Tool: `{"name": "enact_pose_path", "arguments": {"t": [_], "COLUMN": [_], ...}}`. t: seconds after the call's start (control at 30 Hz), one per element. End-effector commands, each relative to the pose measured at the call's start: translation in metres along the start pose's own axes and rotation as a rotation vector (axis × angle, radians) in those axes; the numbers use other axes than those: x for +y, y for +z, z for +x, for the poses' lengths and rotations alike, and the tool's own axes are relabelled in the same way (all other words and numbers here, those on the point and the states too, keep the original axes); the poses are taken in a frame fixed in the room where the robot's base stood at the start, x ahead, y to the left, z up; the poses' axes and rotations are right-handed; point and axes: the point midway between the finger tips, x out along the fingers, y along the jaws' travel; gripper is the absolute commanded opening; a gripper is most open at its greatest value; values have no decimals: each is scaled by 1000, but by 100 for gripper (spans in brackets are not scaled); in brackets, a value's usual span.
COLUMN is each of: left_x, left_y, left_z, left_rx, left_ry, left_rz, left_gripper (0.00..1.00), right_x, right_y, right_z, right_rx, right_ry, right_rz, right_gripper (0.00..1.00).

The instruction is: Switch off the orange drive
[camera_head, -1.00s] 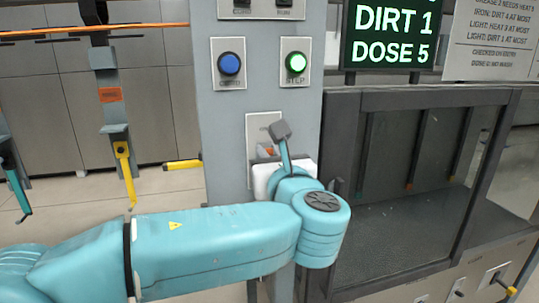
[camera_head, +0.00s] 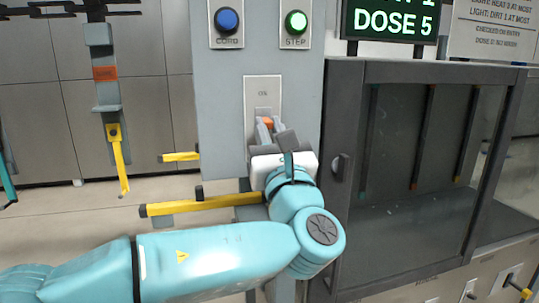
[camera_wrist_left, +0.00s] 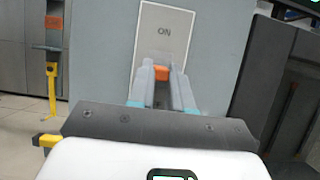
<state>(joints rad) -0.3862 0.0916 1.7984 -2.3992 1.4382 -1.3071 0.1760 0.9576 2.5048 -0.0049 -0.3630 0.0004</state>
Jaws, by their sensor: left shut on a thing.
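The switch plate (camera_head: 262,88) is pale, marked ON, and fixed to the front of the grey column. An orange lever (camera_head: 267,123) sticks out of it below the word. In the left wrist view the lever (camera_wrist_left: 161,72) lies between my two grey fingertips, and the plate (camera_wrist_left: 165,20) stands behind it. My left gripper (camera_head: 265,126) is shut on the orange lever, in front of the plate. In the left wrist view the gripper (camera_wrist_left: 161,76) hides the plate's lower part. My right gripper is not in view.
A blue button (camera_head: 227,19) and a lit green STEP button (camera_head: 295,22) sit above the plate. A yellow, black-ended bar (camera_head: 203,204) crosses below it. A dark-framed glass cabinet (camera_head: 342,110) stands close on the right. A yellow hook (camera_head: 119,160) hangs at left.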

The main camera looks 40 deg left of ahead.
Motion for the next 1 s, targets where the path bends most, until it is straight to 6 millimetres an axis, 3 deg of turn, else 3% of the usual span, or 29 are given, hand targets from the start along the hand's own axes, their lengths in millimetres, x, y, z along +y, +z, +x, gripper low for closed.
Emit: {"name": "enact_pose_path", "arguments": {"t": [0.03,0.1,0.4,0.63,1.0], "left_x": [0,0,0,0,-1], "left_y": [-13,-15,-20,-20,-18], "left_z": [-5,-5,-4,-3,-1], "left_rx": [-39,-95,-289,-366,-393], "left_ry": [2,2,1,0,-1], "left_rz": [1,2,2,1,0], "left_gripper": [0,0,0,0,0], "right_x": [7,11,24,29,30], "right_y": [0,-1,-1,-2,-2], "right_z": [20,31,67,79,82], "right_rx": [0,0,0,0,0], "right_ry": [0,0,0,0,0], "right_rz": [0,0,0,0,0], "right_gripper": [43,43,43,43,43]}}
